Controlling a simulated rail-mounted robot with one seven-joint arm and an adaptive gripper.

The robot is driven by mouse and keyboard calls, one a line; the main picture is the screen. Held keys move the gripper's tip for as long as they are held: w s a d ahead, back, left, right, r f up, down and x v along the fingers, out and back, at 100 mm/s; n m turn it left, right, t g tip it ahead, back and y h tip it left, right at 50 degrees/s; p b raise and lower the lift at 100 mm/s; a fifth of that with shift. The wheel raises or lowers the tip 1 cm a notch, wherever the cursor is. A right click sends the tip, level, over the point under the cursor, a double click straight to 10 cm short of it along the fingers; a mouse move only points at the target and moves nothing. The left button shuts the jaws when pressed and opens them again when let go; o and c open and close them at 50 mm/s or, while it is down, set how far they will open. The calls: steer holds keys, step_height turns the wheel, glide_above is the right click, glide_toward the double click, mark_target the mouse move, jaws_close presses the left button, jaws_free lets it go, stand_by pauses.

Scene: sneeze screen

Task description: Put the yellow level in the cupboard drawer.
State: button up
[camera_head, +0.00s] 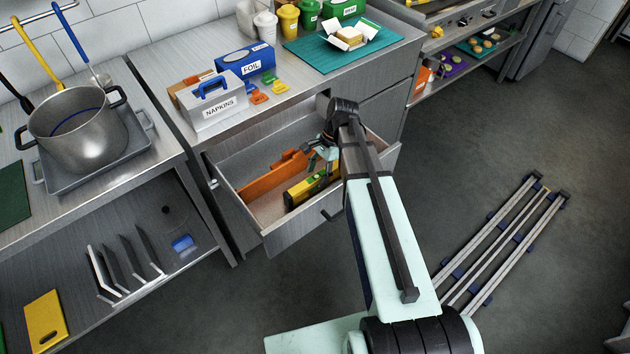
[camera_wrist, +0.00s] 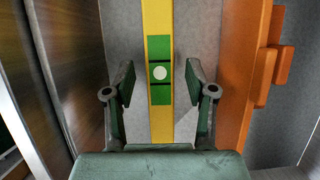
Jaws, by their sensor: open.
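The yellow level (camera_head: 303,191) lies inside the open cupboard drawer (camera_head: 270,212), along its front side. In the wrist view the yellow level (camera_wrist: 159,120) runs up the middle, with a green section and a white round mark. My gripper (camera_head: 326,158) is over the drawer, just above the level. In the wrist view the fingers of my gripper (camera_wrist: 160,85) are open, one on each side of the level, with visible gaps between them and it. My arm hides the right part of the drawer in the head view.
An orange tool (camera_head: 268,178) lies in the drawer behind the level, also in the wrist view (camera_wrist: 245,80). A ladder (camera_head: 505,240) lies on the floor at right.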

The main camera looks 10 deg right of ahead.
steer(key=b+v, duration=0.1)
steer(key=v, duration=0.7)
